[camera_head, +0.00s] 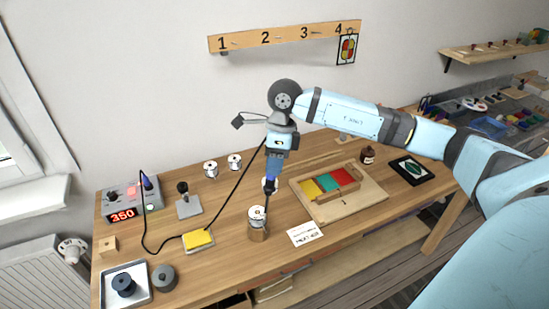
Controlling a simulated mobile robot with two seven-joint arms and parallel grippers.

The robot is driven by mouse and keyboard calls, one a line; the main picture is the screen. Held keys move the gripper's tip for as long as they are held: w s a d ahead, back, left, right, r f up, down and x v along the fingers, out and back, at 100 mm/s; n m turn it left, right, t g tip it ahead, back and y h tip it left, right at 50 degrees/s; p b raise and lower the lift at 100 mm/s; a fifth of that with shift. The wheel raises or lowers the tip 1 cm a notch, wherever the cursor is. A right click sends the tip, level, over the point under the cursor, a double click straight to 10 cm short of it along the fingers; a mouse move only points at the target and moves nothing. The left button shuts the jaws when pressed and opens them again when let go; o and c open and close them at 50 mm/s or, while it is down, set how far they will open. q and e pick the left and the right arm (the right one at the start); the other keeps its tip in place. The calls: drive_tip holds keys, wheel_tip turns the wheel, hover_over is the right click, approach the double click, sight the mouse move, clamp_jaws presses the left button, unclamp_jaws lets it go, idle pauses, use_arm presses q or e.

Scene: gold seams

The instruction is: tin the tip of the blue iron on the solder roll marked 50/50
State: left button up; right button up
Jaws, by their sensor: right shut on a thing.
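My right gripper (276,155) is shut on the blue iron (272,170), which hangs tip down. Two more rolls stand at the back, one left (210,169) and one right (234,161). The markings on the rolls are too small to read. My left gripper is out of view.
The iron's black cord runs left to a station (133,200) showing 350. A stand (188,203) and yellow sponge (198,238) lie left of the roll. A board with coloured panes (345,205) and a white card (304,233) lie right. A tray (139,294) is front left.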

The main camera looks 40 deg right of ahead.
sight(274, 177)
drive_tip(key=shift+f, duration=0.1)
idle(0.4)
drive_tip(key=shift+f, duration=0.25)
drive_tip(key=shift+d+b+x, duration=0.15)
drive_tip(key=shift+b+x, duration=0.55)
drive_tip(key=shift+b, duration=0.1)
drive_tip(key=shift+d+b+x, duration=0.15)
drive_tip(key=shift+b+x, duration=0.55)
drive_tip(key=shift+b, duration=0.1)
drive_tip(key=shift+w, duration=0.1)
drive_tip(key=shift+f+b, duration=0.7)
idle(0.3)
idle(1.1)
